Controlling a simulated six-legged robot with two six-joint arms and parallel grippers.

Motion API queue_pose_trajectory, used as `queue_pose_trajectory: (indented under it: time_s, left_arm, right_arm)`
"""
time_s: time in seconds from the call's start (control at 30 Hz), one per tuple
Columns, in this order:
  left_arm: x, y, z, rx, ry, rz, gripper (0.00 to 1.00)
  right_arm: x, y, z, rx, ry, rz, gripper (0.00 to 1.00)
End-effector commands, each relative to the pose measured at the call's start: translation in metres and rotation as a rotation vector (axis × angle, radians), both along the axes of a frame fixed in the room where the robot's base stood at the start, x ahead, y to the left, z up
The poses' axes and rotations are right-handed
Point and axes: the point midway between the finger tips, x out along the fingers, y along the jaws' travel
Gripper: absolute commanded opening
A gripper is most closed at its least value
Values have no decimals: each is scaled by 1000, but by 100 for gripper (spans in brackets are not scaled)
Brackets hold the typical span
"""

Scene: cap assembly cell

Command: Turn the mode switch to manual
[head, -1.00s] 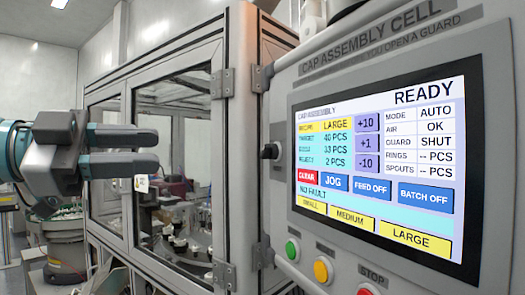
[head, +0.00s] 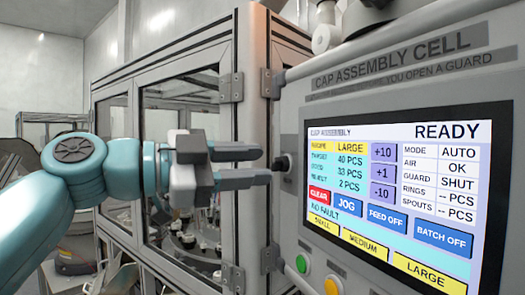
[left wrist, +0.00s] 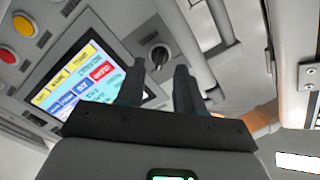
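The mode switch (head: 283,163) is a small black knob on the left edge of the grey control panel, beside the screen. My left gripper (head: 266,166) is open and empty, with its two grey fingers pointing right at the switch. Its fingertips look just short of the knob. In the left wrist view the switch (left wrist: 159,56) sits beyond and between the fingertips (left wrist: 160,72). The touchscreen (head: 390,200) reads READY, with MODE at AUTO. My right gripper is in neither view.
A green button (head: 301,264) and a yellow button (head: 332,286) sit below the screen. The framed guard enclosure (head: 228,130) with glass doors stands behind my left arm. A raised lip of the panel housing runs near the switch.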

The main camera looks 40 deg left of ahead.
Motion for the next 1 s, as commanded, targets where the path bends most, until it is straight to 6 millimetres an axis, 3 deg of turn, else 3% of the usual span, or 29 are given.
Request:
queue_pose_trajectory:
  time_s: [0.2,0.5,0.63,1.0]
  left_arm:
    - [19,-12,1,-2,-1,-1,36]
    - [21,-13,0,-1,0,1,36]
    - [21,-12,0,-2,-1,0,0]
    - [20,-13,2,-38,17,-1,0]
  right_arm:
    - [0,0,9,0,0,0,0]
    - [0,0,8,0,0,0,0]
    - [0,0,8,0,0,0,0]
    - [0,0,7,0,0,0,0]
